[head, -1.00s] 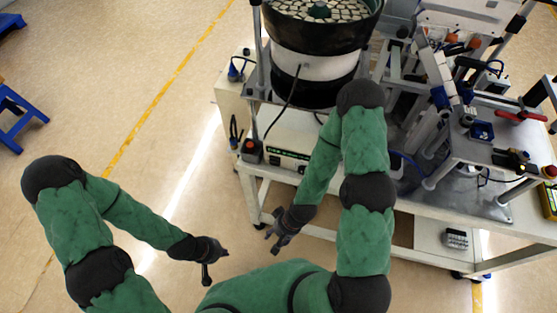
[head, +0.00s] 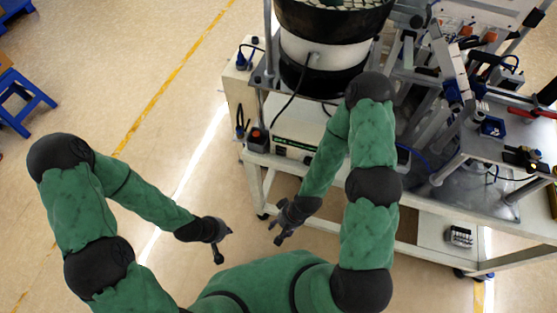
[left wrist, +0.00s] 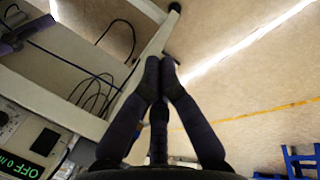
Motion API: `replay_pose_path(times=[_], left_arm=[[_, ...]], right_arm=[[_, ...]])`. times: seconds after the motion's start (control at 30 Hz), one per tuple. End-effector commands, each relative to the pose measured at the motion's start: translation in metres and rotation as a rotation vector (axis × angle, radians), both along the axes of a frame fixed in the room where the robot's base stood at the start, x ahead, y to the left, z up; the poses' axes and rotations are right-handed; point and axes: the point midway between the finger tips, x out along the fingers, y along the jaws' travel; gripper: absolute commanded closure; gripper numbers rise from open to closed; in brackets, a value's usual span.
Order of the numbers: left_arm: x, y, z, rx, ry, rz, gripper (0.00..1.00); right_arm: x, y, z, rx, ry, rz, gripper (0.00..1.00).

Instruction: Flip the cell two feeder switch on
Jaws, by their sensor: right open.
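A bowl feeder (head: 322,55) with black bands and a white middle stands on the cart. Below it, a pale control box (head: 300,134) has a dark front panel with green markings. The cell number is not readable. My left gripper (head: 223,244) is empty over the floor, left of the cart, its fingers apart. My right gripper (head: 277,232) is open and empty, nearer the cart's front edge.
The white cart (head: 425,250) carries metal fixtures and cables at right. A small box with an orange-red button (head: 257,138) sits on its left corner. A blue stool (head: 22,100) stands far left. The floor between it and the cart is clear.

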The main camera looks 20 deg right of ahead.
Motion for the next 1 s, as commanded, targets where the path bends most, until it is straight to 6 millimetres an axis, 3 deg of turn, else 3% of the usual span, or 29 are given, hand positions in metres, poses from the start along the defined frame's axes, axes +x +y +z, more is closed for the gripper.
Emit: replay_pose_path(times=[0.2, 0.47, 1.0], left_arm=[[0.028, -0.018, 0.018, -0.057, -0.037, 0.288, 1.0], [0.051, -0.042, 0.043, -0.196, -0.061, 0.624, 1.0], [0.068, -0.103, 0.09, -0.687, 0.034, 1.226, 1.0]], right_arm=[[0.0, 0.0, -0.013, 0.0, 0.0, 0.0, 0.48], [0.0, 0.0, -0.026, 0.0, 0.0, 0.0, 0.48], [0.0, 0.0, -0.052, 0.0, 0.0, 0.0, 0.48]])
